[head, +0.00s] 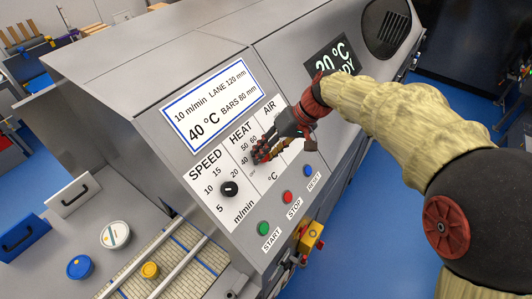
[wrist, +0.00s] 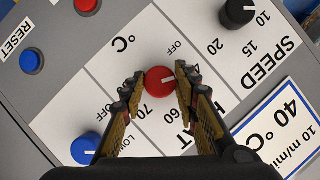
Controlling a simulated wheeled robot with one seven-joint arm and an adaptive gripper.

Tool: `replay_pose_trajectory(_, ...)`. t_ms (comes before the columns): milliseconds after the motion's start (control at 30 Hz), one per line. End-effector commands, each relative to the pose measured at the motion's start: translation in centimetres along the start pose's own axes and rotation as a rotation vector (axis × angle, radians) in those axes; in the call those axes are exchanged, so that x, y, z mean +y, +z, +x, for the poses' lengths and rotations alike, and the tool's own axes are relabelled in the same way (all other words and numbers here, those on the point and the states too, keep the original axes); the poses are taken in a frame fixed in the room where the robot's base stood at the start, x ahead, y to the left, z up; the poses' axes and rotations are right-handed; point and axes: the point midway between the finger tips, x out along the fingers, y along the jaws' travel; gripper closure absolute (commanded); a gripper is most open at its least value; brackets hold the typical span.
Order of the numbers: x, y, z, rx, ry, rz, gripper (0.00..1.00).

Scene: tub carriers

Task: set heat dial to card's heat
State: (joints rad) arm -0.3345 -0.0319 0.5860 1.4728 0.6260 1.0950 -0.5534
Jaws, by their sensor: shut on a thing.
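The red heat dial (wrist: 160,80) sits between the two fingers of my gripper (wrist: 160,88) in the wrist view, and both fingers close on its sides. Its white mark points right in that view, towards the right finger. I can read OFF, 60 and 70 around it; the number by the mark is hidden. In the head view my gripper (head: 262,152) covers the dial on the HEAT panel (head: 245,165). The blue-framed card (head: 213,106) above reads 40 °C, 10 m/min, lane 120 mm and bars 80 mm.
The black speed dial (head: 229,189) is left of the heat panel. The blue air dial (wrist: 85,150) is close to the left finger. Green (head: 264,228), red (head: 288,197) and blue (head: 308,171) buttons lie below. A display (head: 334,58) reads 20 °C, partly hidden.

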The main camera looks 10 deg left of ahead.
Motion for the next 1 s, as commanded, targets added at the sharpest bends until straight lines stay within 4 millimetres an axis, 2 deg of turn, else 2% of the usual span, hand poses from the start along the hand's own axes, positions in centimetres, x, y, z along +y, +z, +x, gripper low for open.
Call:
replay_pose_trajectory(133, 0.0, 0.0, 0.0, 0.001, 0.001, 0.000, 0.95)
replay_pose_trajectory(167, 0.0, 0.0, 0.0, 0.001, 0.001, -0.001, 0.68)
replay_pose_trajectory(467, 0.0, 0.0, 0.0, 0.001, 0.001, -0.001, 0.51)
replay_pose_trajectory(800, 0.0, 0.0, -0.3, 0.001, 0.001, -0.001, 0.51)
replay_pose_trajectory(1000, 0.0, -0.1, -2.9, 0.004, 0.001, -0.001, 0.51)
